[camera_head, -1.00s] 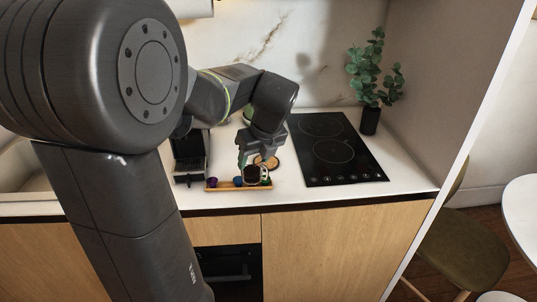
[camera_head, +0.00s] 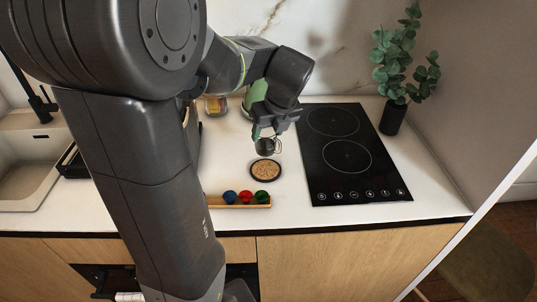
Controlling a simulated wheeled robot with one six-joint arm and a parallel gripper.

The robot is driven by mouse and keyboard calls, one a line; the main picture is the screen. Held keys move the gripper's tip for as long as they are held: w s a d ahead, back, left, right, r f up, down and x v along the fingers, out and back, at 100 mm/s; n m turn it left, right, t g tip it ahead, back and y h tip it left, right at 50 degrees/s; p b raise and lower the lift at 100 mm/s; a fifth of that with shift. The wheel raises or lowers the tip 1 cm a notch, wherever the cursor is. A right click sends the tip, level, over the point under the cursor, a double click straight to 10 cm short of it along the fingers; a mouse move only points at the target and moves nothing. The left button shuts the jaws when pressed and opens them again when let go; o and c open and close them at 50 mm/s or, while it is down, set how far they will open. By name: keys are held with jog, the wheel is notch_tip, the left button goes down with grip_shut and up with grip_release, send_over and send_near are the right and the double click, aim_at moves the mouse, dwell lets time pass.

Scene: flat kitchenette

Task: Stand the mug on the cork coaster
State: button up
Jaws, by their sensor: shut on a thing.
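A small dark mug (camera_head: 265,147) hangs in my gripper (camera_head: 268,134), which is shut on it. The cork coaster (camera_head: 265,172) is round, tan in the middle with a dark rim, and lies on the white counter. Its top is bare. In the picture the mug is just above the coaster's far edge, and it looks raised off the counter. The exact height of the mug cannot be told. The gripper fingers hide part of the mug's upper side.
A wooden tray (camera_head: 217,200) with blue, red and green round pieces lies in front of the coaster. A jar (camera_head: 215,106) stands at the back left. A sink (camera_head: 28,172) is far left.

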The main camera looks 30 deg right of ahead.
aim_at(271, 148)
jog(key=shift+f, duration=3.55)
jog(key=shift+f, duration=0.1)
jog(key=o, duration=1.5)
jog(key=v, duration=1.2)
